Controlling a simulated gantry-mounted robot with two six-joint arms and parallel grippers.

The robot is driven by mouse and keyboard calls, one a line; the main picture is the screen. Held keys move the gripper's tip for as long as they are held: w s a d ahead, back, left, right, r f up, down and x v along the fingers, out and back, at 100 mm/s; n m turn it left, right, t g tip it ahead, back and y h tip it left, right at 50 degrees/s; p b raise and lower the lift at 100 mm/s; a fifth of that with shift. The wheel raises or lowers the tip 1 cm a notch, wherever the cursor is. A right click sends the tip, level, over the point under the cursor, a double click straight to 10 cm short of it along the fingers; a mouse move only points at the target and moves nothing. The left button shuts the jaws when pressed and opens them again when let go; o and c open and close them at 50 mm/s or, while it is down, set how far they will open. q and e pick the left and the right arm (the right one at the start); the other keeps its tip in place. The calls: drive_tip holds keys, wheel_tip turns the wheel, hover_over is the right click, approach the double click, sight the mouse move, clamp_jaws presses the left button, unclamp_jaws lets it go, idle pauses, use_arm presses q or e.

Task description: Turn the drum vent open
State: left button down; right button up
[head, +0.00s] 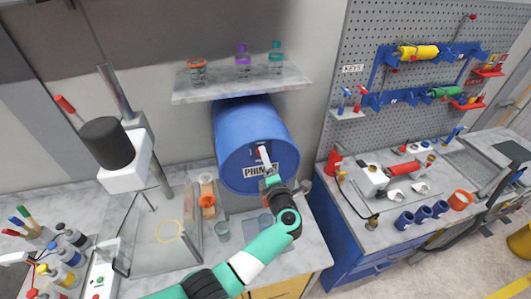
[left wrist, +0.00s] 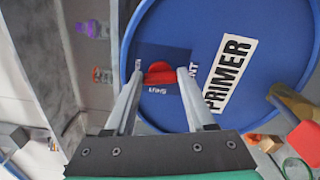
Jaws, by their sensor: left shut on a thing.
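The blue drum (head: 240,130) lies on its side under the shelf, its round end with a PRIMER label (left wrist: 228,73) facing me. Its red vent knob (left wrist: 160,70) sits on a dark blue plate marked VENT and SHUT in the left wrist view. My left gripper (head: 262,157) reaches up to the drum's end. In the left wrist view its two fingers (left wrist: 160,75) are on either side of the red knob, shut on it. The fingers hide part of the plate's lettering. My right gripper is not in view.
A marble shelf (head: 215,90) with several jars is above the drum. A tap-like metal part (left wrist: 290,102) sticks out near the drum's edge.

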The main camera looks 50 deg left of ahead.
use_arm(q)
drive_tip(key=shift+m+p, duration=0.7)
drive_tip(key=shift+m, duration=0.6)
drive_tip(key=shift+c, duration=1.2)
unclamp_jaws()
drive_tip(key=v, duration=1.1)
drive_tip(key=shift+d, duration=0.25)
drive_tip(key=shift+s, duration=0.15)
